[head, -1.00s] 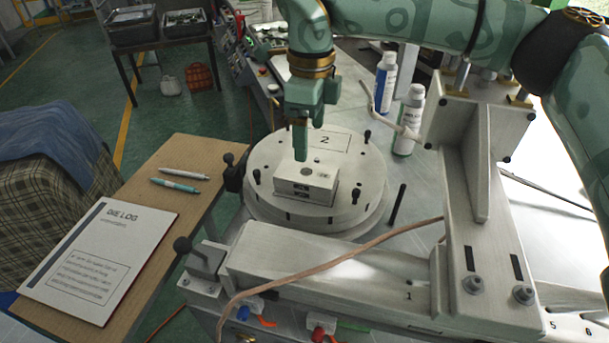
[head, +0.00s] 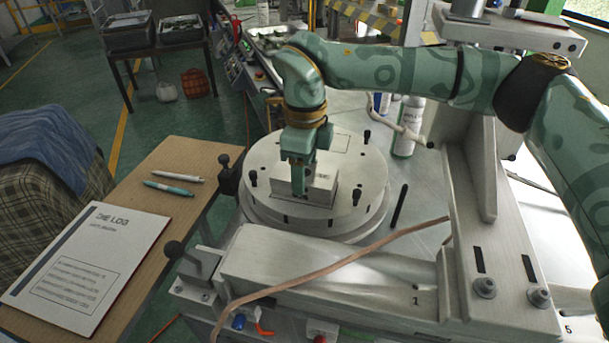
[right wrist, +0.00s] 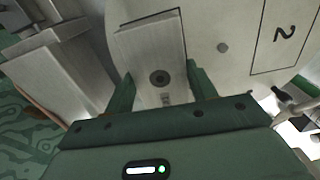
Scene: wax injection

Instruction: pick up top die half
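The die (head: 323,184) is a pale metal block on the round plate (head: 372,178), its top half uppermost. The arm and gripper partly cover it in the head view. In the right wrist view the die's top face (right wrist: 150,45) shows a dark round hole. My right gripper (head: 299,190) points down at the die. In the right wrist view its two green fingers (right wrist: 160,82) stand apart, one on each side of the block. Whether they touch its sides is hard to tell. The seam between the halves is not clear here. My left gripper is not in view.
Dark knobbed pins (head: 355,197) stand on the plate around the die. A clamp frame (head: 480,190) rises to the right, and a copper-coloured hose (head: 350,250) crosses in front. White bottles (head: 408,125) stand behind. A wooden desk with a die log (head: 85,262) is at left.

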